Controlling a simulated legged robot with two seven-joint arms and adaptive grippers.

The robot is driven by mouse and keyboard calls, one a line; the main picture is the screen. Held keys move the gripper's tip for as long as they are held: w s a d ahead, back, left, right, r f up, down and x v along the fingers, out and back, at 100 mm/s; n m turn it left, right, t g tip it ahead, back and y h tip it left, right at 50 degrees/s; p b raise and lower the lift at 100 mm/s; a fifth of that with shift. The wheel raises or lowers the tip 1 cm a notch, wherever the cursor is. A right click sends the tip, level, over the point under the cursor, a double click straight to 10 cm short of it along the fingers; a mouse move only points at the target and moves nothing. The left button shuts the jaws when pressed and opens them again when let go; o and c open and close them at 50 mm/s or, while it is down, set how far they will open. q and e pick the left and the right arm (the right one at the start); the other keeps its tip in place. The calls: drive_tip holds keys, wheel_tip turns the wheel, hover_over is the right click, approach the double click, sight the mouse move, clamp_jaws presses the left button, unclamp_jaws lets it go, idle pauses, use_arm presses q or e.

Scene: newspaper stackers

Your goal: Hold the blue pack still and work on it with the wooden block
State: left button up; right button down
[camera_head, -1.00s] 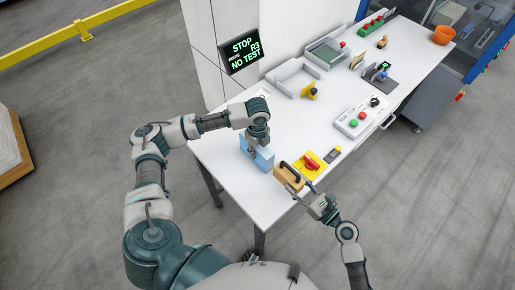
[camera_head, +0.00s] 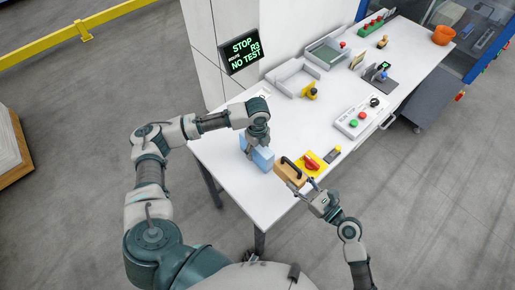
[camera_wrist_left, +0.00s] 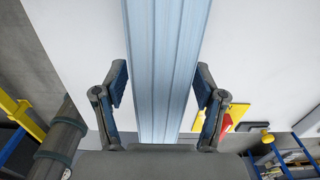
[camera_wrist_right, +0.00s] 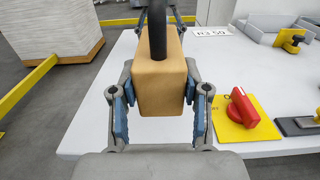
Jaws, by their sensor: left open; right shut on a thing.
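The blue pack (camera_head: 262,158) stands on the white table near its front left edge. My left gripper (camera_head: 256,143) is above it, and in the left wrist view the pack (camera_wrist_left: 165,70) runs between the two open fingers (camera_wrist_left: 160,95), with a gap at each side. The wooden block (camera_head: 290,174) has a dark handle and is just right of the pack in the head view. My right gripper (camera_head: 312,192) is shut on it. In the right wrist view the block (camera_wrist_right: 158,85) sits between the fingers (camera_wrist_right: 158,110).
A yellow plate with a red rotary switch (camera_head: 311,162) lies close to the right of the block. A control box (camera_head: 362,117), grey trays (camera_head: 292,77) and a screen reading STOP (camera_head: 242,50) are farther back. The middle of the white table (camera_head: 290,125) is clear.

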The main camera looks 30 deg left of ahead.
use_arm(q)
wheel_tip(320, 180, up, 12)
drive_tip(key=shift+w+f, duration=0.1)
idle(0.4)
